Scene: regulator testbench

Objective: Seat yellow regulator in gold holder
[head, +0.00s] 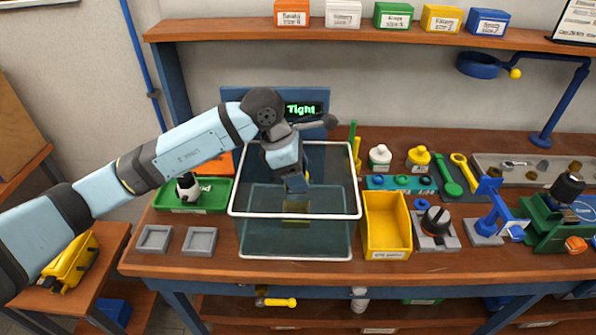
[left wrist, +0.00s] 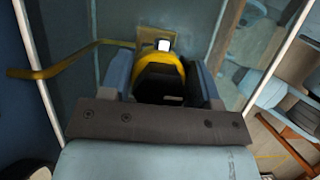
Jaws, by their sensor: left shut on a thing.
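My left gripper (head: 294,186) reaches down into the open top of a clear glass tank (head: 240,214). It is shut on the yellow regulator (left wrist: 174,68), which shows between the two jaws in the left wrist view with a black body and a yellow rim. In the head view the gripper mostly hides the regulator. The gold holder (head: 296,207) is in the tank, just below the gripper; a gold part of it (left wrist: 150,46) shows beyond the regulator in the left wrist view. Whether regulator and holder touch cannot be told. My right gripper is not in view.
The tank's white rim surrounds the gripper. A green tray (head: 220,197) stands left of the tank and a yellow bin (head: 386,245) right of it. A display (head: 304,109) behind reads "Tight". A yellow hose (left wrist: 75,60) extends left from the regulator.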

